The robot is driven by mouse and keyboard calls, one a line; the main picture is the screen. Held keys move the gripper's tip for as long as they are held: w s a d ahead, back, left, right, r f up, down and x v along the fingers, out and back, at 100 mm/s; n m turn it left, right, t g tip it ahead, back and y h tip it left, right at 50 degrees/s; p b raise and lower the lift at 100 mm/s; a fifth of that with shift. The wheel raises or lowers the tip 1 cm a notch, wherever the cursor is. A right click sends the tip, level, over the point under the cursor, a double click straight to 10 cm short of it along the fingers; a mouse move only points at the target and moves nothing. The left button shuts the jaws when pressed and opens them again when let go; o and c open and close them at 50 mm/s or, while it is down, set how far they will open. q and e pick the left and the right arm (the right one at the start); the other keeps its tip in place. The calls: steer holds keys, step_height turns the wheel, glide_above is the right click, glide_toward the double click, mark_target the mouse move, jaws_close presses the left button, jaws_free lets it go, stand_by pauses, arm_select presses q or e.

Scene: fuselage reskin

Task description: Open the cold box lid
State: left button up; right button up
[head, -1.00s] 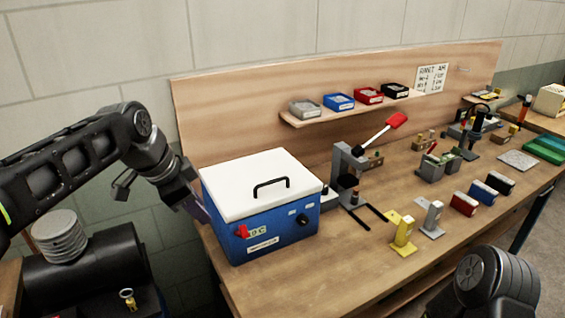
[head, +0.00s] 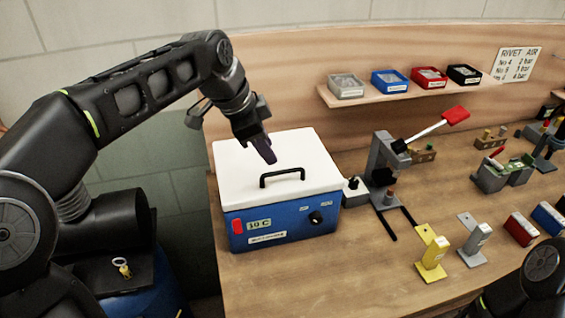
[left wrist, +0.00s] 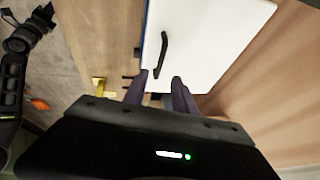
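The cold box (head: 280,226) is blue with a white lid (head: 240,178), which lies shut on it. A black bar handle (head: 283,173) stands on the lid towards the front. My left gripper (head: 268,152) is above the lid, behind and left of the handle. In the left wrist view its two fingers (left wrist: 158,80) are apart with nothing between them, and the lid (left wrist: 215,40) and handle (left wrist: 162,52) lie beyond the tips. My right arm shows at the bottom right of the head view; its gripper's fingers cannot be made out.
A press with a red lever (head: 385,165) stands right of the box. A yellow bracket (head: 433,255) and a grey bracket (head: 474,240) stand at the right front. A shelf (head: 420,92) with small bins hangs behind. The bench (head: 330,280) in front of the box is clear.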

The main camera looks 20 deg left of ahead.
mark_target(282, 171)
arm_select(q)
steer(key=p+x, duration=0.1)
steer(key=x, duration=0.7)
steer(key=shift+r+p, duration=0.1)
steer(key=shift+p, duration=0.25)
steer(key=shift+c, duration=0.4)
jaws_close()
stand_by(0.7)
